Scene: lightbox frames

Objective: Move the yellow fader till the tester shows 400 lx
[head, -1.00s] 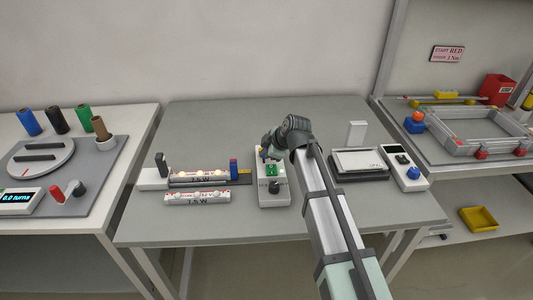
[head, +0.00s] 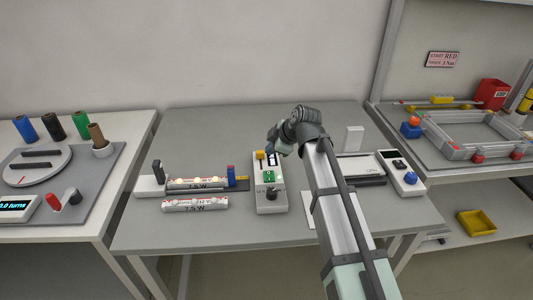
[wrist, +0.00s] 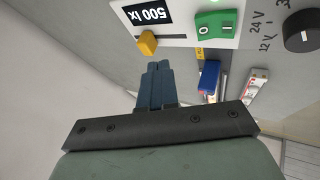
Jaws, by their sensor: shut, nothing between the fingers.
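The tester is a white box (head: 264,203) in the middle of the table. Its dark display (wrist: 148,13) reads 500 lx in the wrist view, where the text appears upside down. The yellow fader (head: 260,155) sits at the box's far left, beside the display; in the wrist view it is a yellow block (wrist: 147,43) near the display. My gripper (wrist: 158,66) is shut and empty. Its fingertips are just below the yellow fader in the wrist picture, with a small gap showing. In the head view, my gripper (head: 272,147) is at the box's far end.
The box also has a green switch (head: 269,177) and a black knob (head: 270,192). Left of it are a lamp holder (head: 150,187) and a loose lamp bar (head: 195,204). A grey-and-white frame (head: 361,170) and a device with a blue button (head: 410,178) stand right.

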